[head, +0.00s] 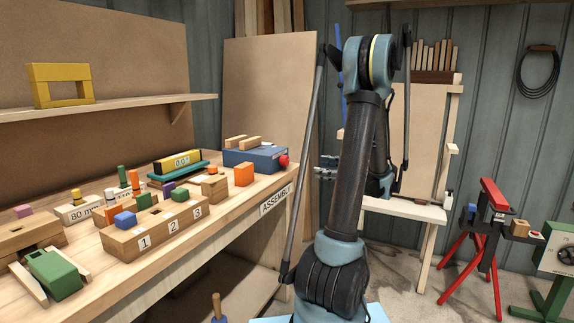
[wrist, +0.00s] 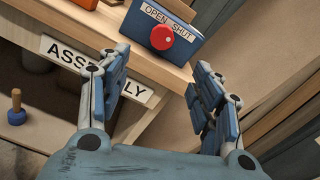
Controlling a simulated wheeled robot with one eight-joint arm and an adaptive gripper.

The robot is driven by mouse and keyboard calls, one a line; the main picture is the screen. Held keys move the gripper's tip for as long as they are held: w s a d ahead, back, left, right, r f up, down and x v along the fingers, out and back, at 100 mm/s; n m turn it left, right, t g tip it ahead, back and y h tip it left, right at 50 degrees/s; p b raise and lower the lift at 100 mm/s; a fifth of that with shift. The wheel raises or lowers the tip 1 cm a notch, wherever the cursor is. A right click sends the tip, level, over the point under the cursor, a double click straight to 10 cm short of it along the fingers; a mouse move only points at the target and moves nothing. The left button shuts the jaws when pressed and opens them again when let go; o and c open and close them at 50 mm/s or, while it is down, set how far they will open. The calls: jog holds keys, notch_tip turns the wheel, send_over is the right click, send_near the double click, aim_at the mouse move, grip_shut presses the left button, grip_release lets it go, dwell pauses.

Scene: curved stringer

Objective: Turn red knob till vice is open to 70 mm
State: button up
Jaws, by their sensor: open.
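The vice is a blue box (head: 256,157) at the right end of the workbench, with two pale wooden jaws (head: 243,142) on top and a small gap between them. Its red knob (head: 283,160) is on the end face. In the wrist view the knob (wrist: 161,37) is round with a small pale mark, below a label reading OPEN and SHUT. My gripper (wrist: 162,62) is open and empty, its fingers on either side of the view below the knob, apart from it. In the head view my gripper (head: 325,168) is right of the knob, partly hidden by my arm.
The bench edge bears an ASSEMBLY sign (wrist: 98,68). A red stand (head: 490,240) is at right.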

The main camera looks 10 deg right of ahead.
aim_at(287, 161)
jog(key=x, duration=1.7)
jog(key=shift+w+r, duration=0.1)
jog(key=shift+r, duration=0.1)
jog(key=c, duration=1.1)
